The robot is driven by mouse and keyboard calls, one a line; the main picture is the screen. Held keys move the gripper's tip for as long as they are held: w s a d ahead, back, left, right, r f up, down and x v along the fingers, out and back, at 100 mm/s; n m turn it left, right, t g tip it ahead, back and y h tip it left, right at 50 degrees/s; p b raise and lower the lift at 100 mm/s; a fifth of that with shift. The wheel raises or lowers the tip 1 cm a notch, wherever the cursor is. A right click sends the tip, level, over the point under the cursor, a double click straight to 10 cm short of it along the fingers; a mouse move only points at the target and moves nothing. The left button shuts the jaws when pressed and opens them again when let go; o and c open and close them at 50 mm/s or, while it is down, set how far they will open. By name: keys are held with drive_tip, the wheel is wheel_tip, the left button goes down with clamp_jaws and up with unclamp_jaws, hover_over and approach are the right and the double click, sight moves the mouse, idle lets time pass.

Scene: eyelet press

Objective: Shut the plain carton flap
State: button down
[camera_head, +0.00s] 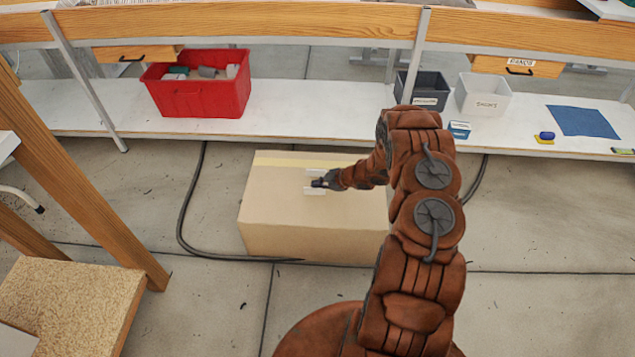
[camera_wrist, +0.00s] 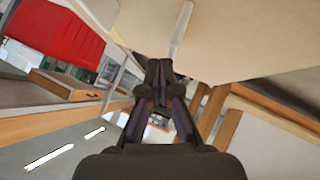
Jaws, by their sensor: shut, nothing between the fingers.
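The plain carton (camera_head: 278,230) is a tan box on the floor in the head view. Its top flap (camera_head: 272,196) looks flat and level, with a paler yellowish strip along the back edge. A white mark (camera_head: 314,193) shows on the top beside my fingertips. My gripper (camera_head: 318,183) is shut and empty, low over the middle of the carton top. In the wrist view my closed fingers (camera_wrist: 159,68) point at the tan carton surface (camera_wrist: 250,45), near a pale strip (camera_wrist: 181,30). I cannot tell whether they touch it. My arm hides the carton's right side.
A white low shelf (camera_head: 330,105) behind the carton holds a red bin (camera_head: 200,95), a dark grey bin (camera_head: 424,90) and a white bin (camera_head: 484,95). A black cable (camera_head: 185,215) lies left of the carton. A wooden-framed table (camera_head: 90,170) stands left. Floor at right is clear.

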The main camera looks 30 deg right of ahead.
drive_tip(key=shift+w+d+f, duration=0.25)
drive_tip(key=shift+f, duration=0.4)
drive_tip(key=shift+a, duration=0.1)
